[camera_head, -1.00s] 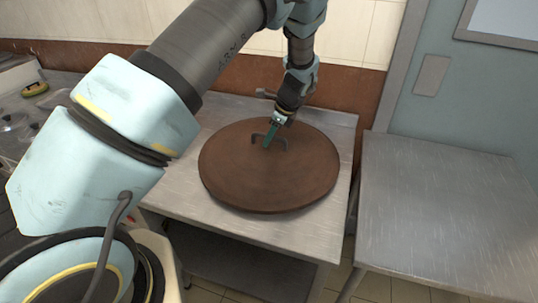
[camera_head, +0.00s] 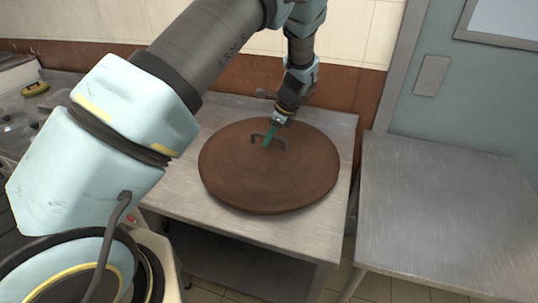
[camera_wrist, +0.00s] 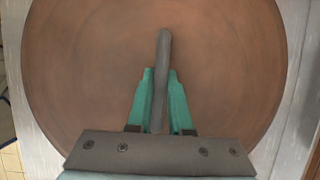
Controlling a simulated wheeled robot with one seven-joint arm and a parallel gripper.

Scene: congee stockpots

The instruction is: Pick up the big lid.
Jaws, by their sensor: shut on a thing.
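The big lid (camera_head: 265,180) is a round, flat, reddish-brown disc lying on a metal table. A dark bar handle (camera_head: 283,142) rises near its middle. The lid fills most of the wrist view (camera_wrist: 90,70), where the handle (camera_wrist: 162,60) runs lengthwise between the green fingers. My gripper (camera_head: 268,136) reaches down from above and is shut on the handle, with one finger on each side of it. The lid looks level and appears to rest on the tabletop.
The metal table (camera_head: 225,220) under the lid has bare strips at its front and left. A second, empty metal table (camera_head: 440,210) stands to the right, with a narrow gap between. A tiled wall with a brown band (camera_head: 340,88) is close behind. A cluttered counter is at the far left.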

